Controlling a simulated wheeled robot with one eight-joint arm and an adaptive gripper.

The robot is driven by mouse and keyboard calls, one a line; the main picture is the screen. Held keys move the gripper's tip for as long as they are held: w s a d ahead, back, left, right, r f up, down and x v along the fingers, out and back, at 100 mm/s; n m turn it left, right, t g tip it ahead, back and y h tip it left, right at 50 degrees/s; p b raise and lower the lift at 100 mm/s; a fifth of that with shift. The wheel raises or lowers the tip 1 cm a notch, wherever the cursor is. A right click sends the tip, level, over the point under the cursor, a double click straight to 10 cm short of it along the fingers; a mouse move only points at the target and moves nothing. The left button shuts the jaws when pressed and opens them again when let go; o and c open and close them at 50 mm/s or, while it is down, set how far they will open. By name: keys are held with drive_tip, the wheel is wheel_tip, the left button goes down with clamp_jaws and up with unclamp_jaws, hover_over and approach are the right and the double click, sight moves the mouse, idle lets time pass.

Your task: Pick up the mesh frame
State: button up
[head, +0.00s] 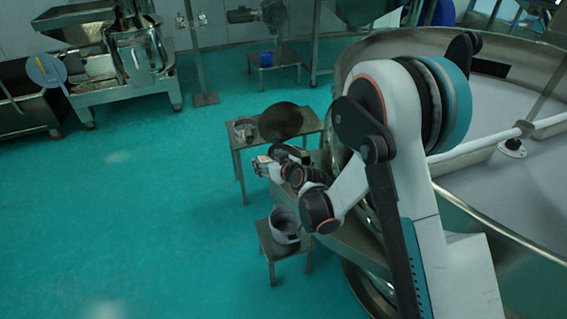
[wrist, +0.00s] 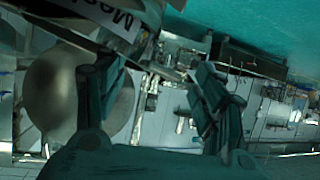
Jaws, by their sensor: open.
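A round dark disc with a thin rim, which looks like the mesh frame (head: 281,121), rests on a small metal table (head: 236,141) in the head view. A round greyish disc (wrist: 48,88), seemingly the same frame, shows at the left of the wrist view, partly hidden by a gripper finger. My gripper (head: 261,166) is beside the table's front side in the head view, apart from the disc as far as I can tell. In the wrist view my gripper (wrist: 158,95) has its fingers spread, with nothing held between them.
A small metal pot (head: 244,129) stands left of the disc. A pot (head: 284,225) stands on a lower stool. The large round sieve (head: 465,205) fills the right. Floor (head: 120,220) at left is clear.

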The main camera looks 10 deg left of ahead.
drive_tip(key=x, duration=0.2)
drive_tip(key=shift+w+a+f+b, duration=0.2)
drive_tip(key=shift+w+b, duration=0.05)
drive_tip(key=shift+b, duration=0.05)
drive_tip(key=shift+r, duration=0.1)
drive_tip(key=shift+c, duration=0.3)
drive_tip(key=c, duration=1.1)
drive_tip(key=shift+c, duration=0.5)
drive_tip(key=shift+r, duration=0.1)
